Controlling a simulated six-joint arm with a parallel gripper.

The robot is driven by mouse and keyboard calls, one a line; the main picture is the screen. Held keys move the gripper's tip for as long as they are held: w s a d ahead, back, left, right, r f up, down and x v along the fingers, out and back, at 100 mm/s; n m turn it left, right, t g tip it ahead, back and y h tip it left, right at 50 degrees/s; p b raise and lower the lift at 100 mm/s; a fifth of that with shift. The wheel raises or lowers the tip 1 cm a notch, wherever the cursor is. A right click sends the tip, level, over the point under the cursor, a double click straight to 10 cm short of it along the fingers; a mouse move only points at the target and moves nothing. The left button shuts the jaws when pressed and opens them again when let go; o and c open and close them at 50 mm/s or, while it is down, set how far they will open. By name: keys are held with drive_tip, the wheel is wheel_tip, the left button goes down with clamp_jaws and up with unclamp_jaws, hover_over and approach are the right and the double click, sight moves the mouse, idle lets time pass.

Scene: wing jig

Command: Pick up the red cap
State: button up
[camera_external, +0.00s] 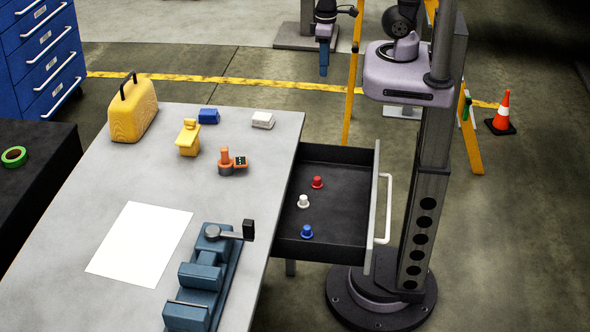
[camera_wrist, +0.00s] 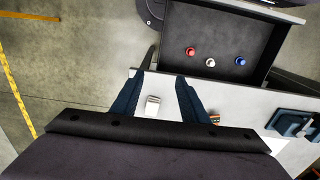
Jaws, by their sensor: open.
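The red cap (camera_external: 317,182) stands in the open black drawer (camera_external: 345,215), nearest the drawer's back end in the external view. It also shows in the wrist view (camera_wrist: 191,51), beyond the fingertips and a little to their right. A white cap (camera_external: 303,201) and a blue cap (camera_external: 307,231) stand in the same drawer, apart from the red one. My gripper (camera_wrist: 160,76) is open, with nothing between its blue fingers. In the external view it hangs high near the top (camera_external: 323,72), well away from the red cap.
The grey workbench (camera_external: 245,285) adjoins the drawer. On it are a white block (camera_external: 262,120), a yellow case (camera_external: 134,112), an orange part (camera_external: 225,162) and a blue vise (camera_external: 205,275). The drawer has raised walls and a white handle (camera_external: 387,208).

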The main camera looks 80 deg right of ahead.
drive_tip(key=n+t+h+b, duration=0.7)
drive_tip(key=n+h+b, duration=0.4)
drive_tip(key=n+b, duration=1.2)
approach(317, 179)
drive_tip(key=shift+w+d+f+n+p, duration=0.15)
drive_tip(key=shift+w+d+n+p, duration=0.3)
drive_tip(key=shift+d, duration=0.3)
drive_tip(key=shift+w+d+f+n+p, duration=0.2)
drive_tip(key=shift+w+d+n+p, duration=0.3)
drive_tip(key=shift+d, duration=0.3)
drive_tip(key=shift+s, duration=0.1)
drive_tip(key=shift+f, duration=0.3)
drive_tip(key=shift+p+x, duration=0.5)
drive_tip(key=shift+x, duration=2.1)
drive_tip(key=shift+a+f, duration=0.1)
